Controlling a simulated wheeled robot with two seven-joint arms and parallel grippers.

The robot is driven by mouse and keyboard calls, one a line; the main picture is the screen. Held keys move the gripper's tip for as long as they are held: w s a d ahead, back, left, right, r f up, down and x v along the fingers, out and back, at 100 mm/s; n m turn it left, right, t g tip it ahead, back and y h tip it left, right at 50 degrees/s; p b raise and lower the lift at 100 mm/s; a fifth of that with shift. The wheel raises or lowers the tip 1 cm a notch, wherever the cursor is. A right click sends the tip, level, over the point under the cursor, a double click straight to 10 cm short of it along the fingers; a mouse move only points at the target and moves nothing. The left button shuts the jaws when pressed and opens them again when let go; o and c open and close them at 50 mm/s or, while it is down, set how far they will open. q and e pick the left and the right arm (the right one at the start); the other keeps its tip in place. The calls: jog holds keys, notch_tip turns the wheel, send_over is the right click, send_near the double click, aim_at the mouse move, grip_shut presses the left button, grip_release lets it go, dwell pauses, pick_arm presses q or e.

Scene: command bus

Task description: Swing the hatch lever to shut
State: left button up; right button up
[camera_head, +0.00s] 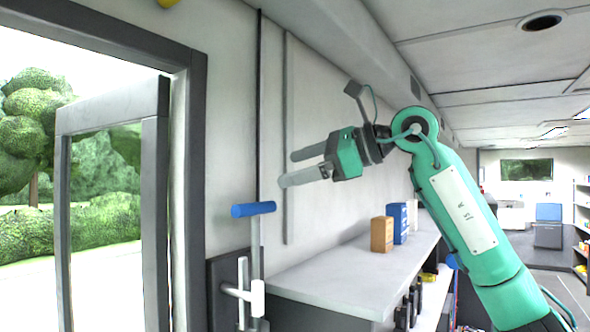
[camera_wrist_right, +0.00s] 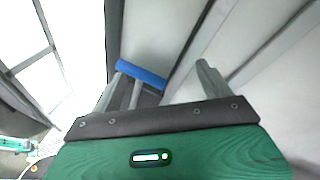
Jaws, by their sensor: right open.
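The hatch lever (camera_head: 253,209) has a blue crossbar grip on a pale upright shaft, mounted on a dark plate on the wall beside the doorway. The shaft stands about upright. Its blue grip also shows in the right wrist view (camera_wrist_right: 141,74), nearer the left finger. My right gripper (camera_head: 287,169) is open and empty, above and to the right of the grip, fingers pointing left. It appears apart from the lever. In the right wrist view my right gripper (camera_wrist_right: 160,72) has its two fingers spread. My left gripper is not in view.
A grey-framed door (camera_head: 154,205) stands open at the left, with trees outside. A white counter (camera_head: 345,278) runs along the wall with an orange box (camera_head: 382,234) and a blue box (camera_head: 397,223) on it. A pale vertical bar (camera_head: 287,140) is on the wall behind my gripper.

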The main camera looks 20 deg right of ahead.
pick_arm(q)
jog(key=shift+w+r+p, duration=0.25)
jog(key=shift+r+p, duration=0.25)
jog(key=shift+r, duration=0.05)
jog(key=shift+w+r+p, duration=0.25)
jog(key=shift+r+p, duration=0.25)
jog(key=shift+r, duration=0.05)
pick_arm(e)
jog(key=r, duration=0.1)
jog(key=d+r, duration=0.1)
jog(key=r, duration=0.1)
jog(key=shift+s+d, duration=0.15)
jog(key=shift+d, duration=0.15)
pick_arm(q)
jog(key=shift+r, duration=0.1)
pick_arm(e)
jog(key=shift+s, duration=0.1)
jog(key=shift+s+d, duration=0.1)
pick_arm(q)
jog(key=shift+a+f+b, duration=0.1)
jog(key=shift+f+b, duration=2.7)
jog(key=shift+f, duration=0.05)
pick_arm(e)
jog(key=v, duration=1.3)
jog(key=shift+s+d, duration=0.2)
jog(key=shift+s, duration=0.05)
jog(key=shift+r, duration=0.15)
